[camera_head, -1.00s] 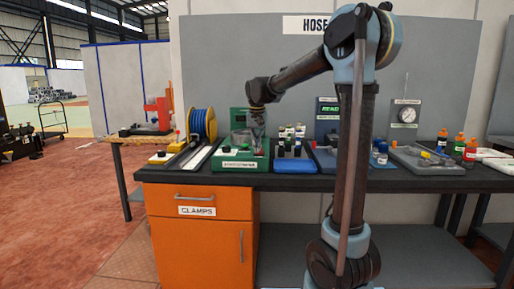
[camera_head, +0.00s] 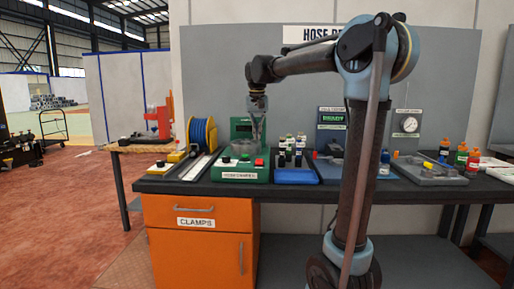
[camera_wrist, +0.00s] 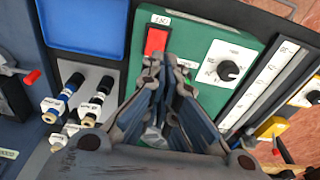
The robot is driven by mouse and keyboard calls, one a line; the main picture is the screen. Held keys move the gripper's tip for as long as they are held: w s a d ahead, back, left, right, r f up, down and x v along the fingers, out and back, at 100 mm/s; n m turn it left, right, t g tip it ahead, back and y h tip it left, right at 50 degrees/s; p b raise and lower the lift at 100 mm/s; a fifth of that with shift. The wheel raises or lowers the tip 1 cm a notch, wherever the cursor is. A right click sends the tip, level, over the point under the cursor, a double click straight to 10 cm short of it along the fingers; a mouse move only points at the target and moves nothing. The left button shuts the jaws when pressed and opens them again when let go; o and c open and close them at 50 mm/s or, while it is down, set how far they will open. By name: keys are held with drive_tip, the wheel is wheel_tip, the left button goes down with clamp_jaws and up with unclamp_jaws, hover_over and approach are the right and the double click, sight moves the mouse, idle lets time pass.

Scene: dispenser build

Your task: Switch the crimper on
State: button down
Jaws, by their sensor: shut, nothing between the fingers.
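The hose crimper (camera_head: 240,175) is a green box on the bench, with a green upright panel (camera_head: 241,125) behind it. On its top are a red switch (camera_head: 259,162) at the right and a black knob (camera_head: 226,159) at the left. The wrist view also shows the red switch (camera_wrist: 157,41) and the knob on its white dial (camera_wrist: 228,70). My gripper (camera_head: 257,143) is shut and empty, pointing down above the crimper. In the wrist view, the fingertips (camera_wrist: 168,62) appear just beside the red switch; I cannot see any contact.
A blue tray (camera_head: 295,177) with several dark and white bottles stands right of the crimper. A white ruled strip (camera_head: 198,167) and a blue cable reel (camera_head: 202,133) are on its left. The orange clamps drawer (camera_head: 197,210) is below the bench.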

drive_tip(key=shift+s+r, duration=0.15)
drive_tip(key=shift+r, duration=0.7)
drive_tip(key=shift+s+r, duration=0.1)
drive_tip(key=shift+r, duration=0.7)
drive_tip(key=s+d+f, duration=1.3)
drive_tip(key=s+d, duration=0.2)
drive_tip(key=s, duration=0.1)
drive_tip(key=s+d+f, duration=0.3)
drive_tip(key=s+f, duration=0.5)
drive_tip(key=f, duration=0.2)
drive_tip(key=s+d+f, duration=0.4)
drive_tip(key=s+f, duration=0.4)
drive_tip(key=f, duration=0.3)
wheel_tip(320, 180, up, 35)
hover_over(259, 162)
drive_tip(key=w, duration=0.1)
drive_tip(key=shift+t, duration=0.4)
drive_tip(key=w+f, duration=0.1)
drive_tip(key=f, duration=0.3)
drive_tip(key=w+f, duration=0.1)
drive_tip(key=f, duration=0.4)
drive_tip(key=d+f, duration=0.1)
drive_tip(key=f, duration=0.3)
drive_tip(key=shift+w+f, duration=0.35)
drive_tip(key=shift+w, duration=0.05)
drive_tip(key=shift+f, duration=0.1)
